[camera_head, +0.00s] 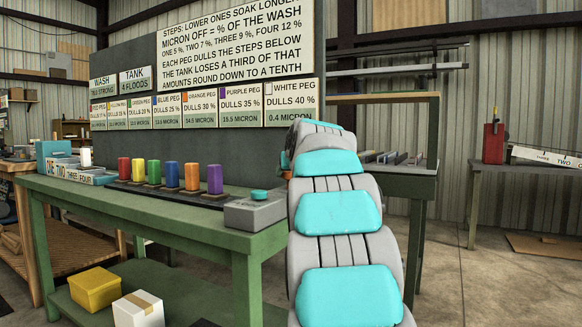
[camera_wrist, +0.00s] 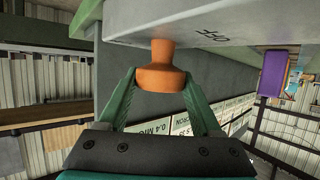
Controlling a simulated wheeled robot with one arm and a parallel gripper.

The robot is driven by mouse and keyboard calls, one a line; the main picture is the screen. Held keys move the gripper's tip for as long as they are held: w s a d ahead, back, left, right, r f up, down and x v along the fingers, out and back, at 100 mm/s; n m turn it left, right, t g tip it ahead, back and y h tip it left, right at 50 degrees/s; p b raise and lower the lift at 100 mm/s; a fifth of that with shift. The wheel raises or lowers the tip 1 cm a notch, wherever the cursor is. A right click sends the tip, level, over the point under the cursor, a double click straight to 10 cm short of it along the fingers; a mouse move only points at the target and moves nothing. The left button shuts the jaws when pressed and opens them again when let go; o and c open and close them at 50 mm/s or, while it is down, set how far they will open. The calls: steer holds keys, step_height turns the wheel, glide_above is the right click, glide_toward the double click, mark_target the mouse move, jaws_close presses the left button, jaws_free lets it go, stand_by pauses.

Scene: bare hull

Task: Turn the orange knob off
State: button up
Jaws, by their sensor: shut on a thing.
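The orange knob (camera_wrist: 160,66) sticks out from the face of a pale grey box (camera_wrist: 225,20) in the wrist view. The letters OFF are printed on the box to the right of the knob and look upside down there. My gripper (camera_wrist: 160,80) has a green finger on each side of the knob and is shut on it. In the head view, a grey box with a teal button (camera_head: 255,212) stands at the right end of the green bench.
Several coloured pegs (camera_head: 171,174) stand in a row on the green bench (camera_head: 130,212), left of the box. A sign board (camera_head: 240,40) rises behind them. A yellow box (camera_head: 95,289) and a white box (camera_head: 138,310) sit on the lower shelf. Open floor lies at right.

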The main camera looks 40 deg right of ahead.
steer(key=shift+r+m+g+h+p, duration=0.2)
steer(key=shift+m+g+h+p, duration=0.4)
steer(key=shift+p, duration=0.75)
steer(key=shift+r+m+g+h+p, duration=0.15)
steer(key=shift+m+g+h+p, duration=0.15)
steer(key=shift+m+h+p, duration=0.75)
steer(key=m+g+p, duration=0.1)
steer(key=p, duration=0.1)
steer(key=shift+f+h+p, duration=0.2)
steer(key=shift+h+p, duration=0.1)
steer(key=shift+h, duration=0.05)
steer(key=shift+f+m+g, duration=0.15)
steer(key=shift+m+g, duration=0.2)
steer(key=shift+g, duration=0.25)
steer(key=o, duration=1.4)
steer(key=shift+c, duration=0.2)
steer(key=shift+v, duration=3.85)
steer(key=shift+o, duration=0.2)
steer(key=shift+a, duration=0.1)
